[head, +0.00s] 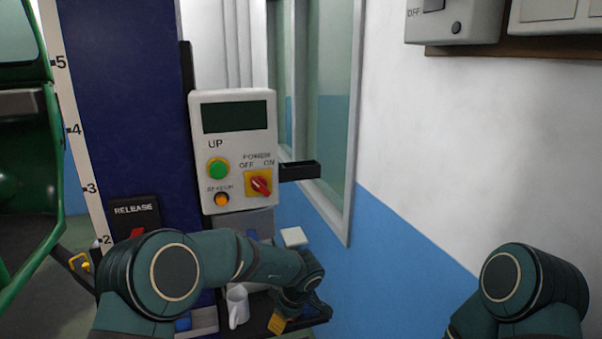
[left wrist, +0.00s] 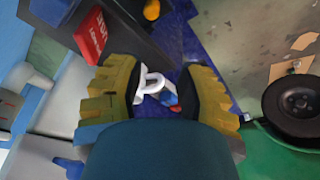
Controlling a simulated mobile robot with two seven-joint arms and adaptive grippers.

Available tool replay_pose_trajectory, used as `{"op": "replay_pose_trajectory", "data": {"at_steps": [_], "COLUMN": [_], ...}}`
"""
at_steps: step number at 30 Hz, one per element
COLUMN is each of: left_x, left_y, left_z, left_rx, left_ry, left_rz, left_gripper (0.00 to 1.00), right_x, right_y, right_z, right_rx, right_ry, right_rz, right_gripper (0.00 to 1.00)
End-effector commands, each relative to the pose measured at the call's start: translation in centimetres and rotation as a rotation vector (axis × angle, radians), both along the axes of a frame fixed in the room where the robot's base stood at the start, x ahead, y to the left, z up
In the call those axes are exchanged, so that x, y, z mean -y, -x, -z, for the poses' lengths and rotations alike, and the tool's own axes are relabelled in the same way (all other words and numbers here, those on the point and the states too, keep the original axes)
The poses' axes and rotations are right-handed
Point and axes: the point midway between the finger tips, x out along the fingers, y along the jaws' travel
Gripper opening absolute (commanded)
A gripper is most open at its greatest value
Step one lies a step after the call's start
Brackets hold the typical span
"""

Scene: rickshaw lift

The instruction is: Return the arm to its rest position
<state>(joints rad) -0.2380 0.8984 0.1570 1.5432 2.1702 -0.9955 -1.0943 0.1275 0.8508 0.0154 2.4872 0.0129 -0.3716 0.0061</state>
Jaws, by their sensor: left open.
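My left arm reaches across the lower middle of the head view. Its gripper (head: 280,322) points down beside a white mug (head: 237,306), and one yellow finger shows. In the left wrist view, my left gripper (left wrist: 158,95) has two yellow fingers spread apart with nothing gripped. A white object (left wrist: 152,84), perhaps the mug, shows beyond the gap. Only the upper part of my right arm shows at the lower right of the head view; its gripper is out of frame.
A grey control box (head: 234,150) with UP button and red power switch (head: 261,184) stands above my left forearm. A blue column (head: 125,100) with a RELEASE panel (head: 136,216) is left of it. A green vehicle (head: 30,190) is far left. The wall (head: 480,170) fills the right.

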Motion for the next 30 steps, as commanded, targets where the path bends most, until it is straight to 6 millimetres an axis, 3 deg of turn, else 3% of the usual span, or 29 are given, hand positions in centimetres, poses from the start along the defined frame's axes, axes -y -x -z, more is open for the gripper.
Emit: {"op": "replay_pose_trajectory", "data": {"at_steps": [3,9,16,23,30], "left_x": [-3.0,-6.9,-8.5,-7.9,-6.6], "left_y": [-0.1,0.4,3.5,10.4,20.2], "left_z": [2.1,5.7,9.8,13.8,16.2], "left_rx": [0.068,0.186,0.251,0.214,0.094], "left_ry": [-0.073,-0.145,-0.105,0.048,0.264], "left_rz": [0.045,0.192,0.417,0.652,0.852], "left_gripper": [0.36,0.36,0.36,0.36,0.36], "right_x": [0.0,0.0,0.0,0.0,0.0], "right_y": [0.0,0.1,0.1,0.2,0.2], "right_z": [0.1,0.2,0.3,0.5,0.6], "right_rx": [0.001,-0.002,-0.002,-0.003,-0.004], "right_ry": [-0.001,0.0,0.0,-0.001,-0.001], "right_rz": [-0.001,-0.002,-0.002,-0.002,-0.004], "right_gripper": [0.47,0.47,0.47,0.47,0.47]}}
